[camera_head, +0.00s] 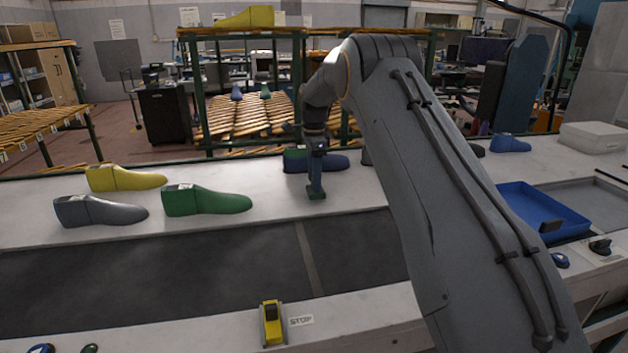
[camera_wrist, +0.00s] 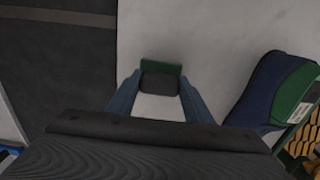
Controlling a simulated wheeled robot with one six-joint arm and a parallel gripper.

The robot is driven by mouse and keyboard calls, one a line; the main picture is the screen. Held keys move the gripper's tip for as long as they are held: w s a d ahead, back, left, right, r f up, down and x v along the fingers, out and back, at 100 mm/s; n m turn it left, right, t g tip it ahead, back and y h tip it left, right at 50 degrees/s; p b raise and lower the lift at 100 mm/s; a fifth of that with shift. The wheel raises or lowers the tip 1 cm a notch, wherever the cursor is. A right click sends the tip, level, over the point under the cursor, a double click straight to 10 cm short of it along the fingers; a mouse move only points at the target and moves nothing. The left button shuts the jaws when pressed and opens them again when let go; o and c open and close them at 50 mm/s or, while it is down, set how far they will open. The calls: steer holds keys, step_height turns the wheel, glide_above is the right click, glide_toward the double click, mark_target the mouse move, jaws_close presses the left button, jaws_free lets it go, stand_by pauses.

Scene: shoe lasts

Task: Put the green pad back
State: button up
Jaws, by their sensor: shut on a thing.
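My gripper (camera_head: 316,190) points down over the white strip of the bench and is shut on the green pad (camera_head: 317,195). In the wrist view the green pad (camera_wrist: 160,67) shows as a small green edge with a dark grey block between the two blue fingers (camera_wrist: 160,92). I cannot tell whether the pad touches the bench. Right behind my gripper lies a dark blue shoe last (camera_head: 332,163) with a green part on its heel end; it also shows at the right of the wrist view (camera_wrist: 262,92), apart from the fingers.
Yellow (camera_head: 130,179), grey (camera_head: 100,211) and green (camera_head: 210,201) lasts lie at the left. A dark belt (camera_head: 180,266) runs in front. A blue tray (camera_head: 538,211) and a grey tray stand at the right. A yellow stop switch (camera_head: 272,322) sits on the front edge.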

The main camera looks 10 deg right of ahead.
steer(key=shift+f, duration=0.7)
steer(key=shift+f, duration=0.1)
steer(key=o, duration=1)
step_height(320, 180, up, 12)
steer(key=b, duration=0.3)
steer(key=shift+b, duration=0.35)
steer(key=shift+a, duration=0.1)
